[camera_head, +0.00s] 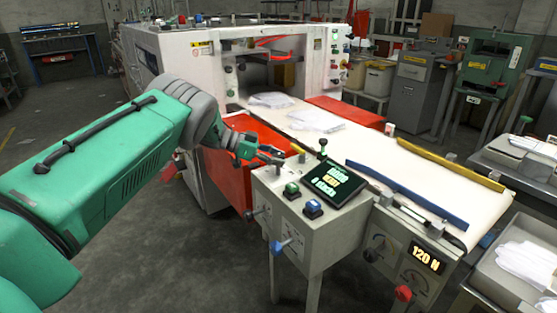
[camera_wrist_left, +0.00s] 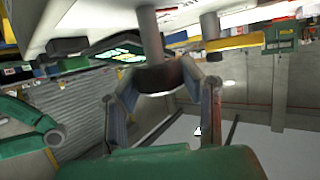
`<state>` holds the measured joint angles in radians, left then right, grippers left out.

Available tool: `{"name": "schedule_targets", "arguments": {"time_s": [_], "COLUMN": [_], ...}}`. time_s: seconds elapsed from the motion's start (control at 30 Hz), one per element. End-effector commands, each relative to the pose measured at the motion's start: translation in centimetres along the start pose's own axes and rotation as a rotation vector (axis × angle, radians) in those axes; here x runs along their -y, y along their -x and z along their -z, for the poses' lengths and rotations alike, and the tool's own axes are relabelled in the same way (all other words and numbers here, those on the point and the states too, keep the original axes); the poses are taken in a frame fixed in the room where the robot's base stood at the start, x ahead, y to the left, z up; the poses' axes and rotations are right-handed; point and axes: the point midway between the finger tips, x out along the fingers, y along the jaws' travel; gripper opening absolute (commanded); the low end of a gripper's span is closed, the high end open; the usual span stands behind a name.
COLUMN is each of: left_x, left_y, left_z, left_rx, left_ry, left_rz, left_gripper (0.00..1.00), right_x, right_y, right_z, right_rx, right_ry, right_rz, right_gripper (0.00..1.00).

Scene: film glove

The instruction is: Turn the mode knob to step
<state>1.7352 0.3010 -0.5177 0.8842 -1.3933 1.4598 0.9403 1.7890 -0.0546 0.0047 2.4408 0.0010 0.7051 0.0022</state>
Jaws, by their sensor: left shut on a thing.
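My left gripper (camera_head: 272,157) reaches in from the left to the back left corner of the top of a light grey control box (camera_head: 287,222). In the left wrist view its two fingers (camera_wrist_left: 155,90) are shut around a dark round knob (camera_wrist_left: 160,75) on a grey post. I cannot read a label on this knob or tell its setting. The box top also carries a green button (camera_head: 291,189), a blue button (camera_head: 313,208) and a tilted dark screen (camera_head: 338,184) with green and yellow text.
A white conveyor (camera_head: 400,165) with blue and yellow rails runs behind the box from a large white machine (camera_head: 180,65). A red panel (camera_head: 228,180) stands left of the box. A grey unit with a "120 N" display (camera_head: 426,255) and a red knob (camera_head: 403,293) is at the right front.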

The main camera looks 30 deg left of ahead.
Motion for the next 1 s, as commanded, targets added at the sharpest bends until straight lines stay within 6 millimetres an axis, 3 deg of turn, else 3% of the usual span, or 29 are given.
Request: {"name": "schedule_targets", "arguments": {"time_s": [0.17, 0.2, 0.27, 0.67, 0.77, 1.0], "left_x": [0.3, 0.3, 0.2, 0.1, 0.1, 0.3], "left_y": [0.2, 0.2, 0.2, 0.6, 1.9, 7.0], "left_z": [0.1, 0.1, 0.1, 0.1, 0.1, -0.1], "left_rx": [-0.001, -0.001, -0.001, 0.000, 0.000, -0.002], "left_ry": [-0.002, -0.002, -0.002, -0.001, 0.001, 0.001], "left_rz": [0.009, 0.009, 0.009, 0.006, 0.008, 0.008], "left_gripper": [0.05, 0.37, 0.56, 0.56, 0.56, 0.56], "right_x": [0.0, 0.0, 0.0, 0.0, -0.1, 0.0], "right_y": [0.0, 0.0, 0.0, 0.1, 0.1, 0.1], "right_z": [0.0, 0.0, 0.0, -0.2, -0.2, -0.2], "right_rx": [0.000, 0.000, 0.000, -0.003, -0.003, -0.004], "right_ry": [0.000, 0.000, 0.000, 0.000, 0.000, 0.000], "right_rz": [0.000, 0.000, 0.000, 0.001, 0.001, 0.000], "right_gripper": [0.40, 0.40, 0.40, 0.40, 0.40, 0.40]}}
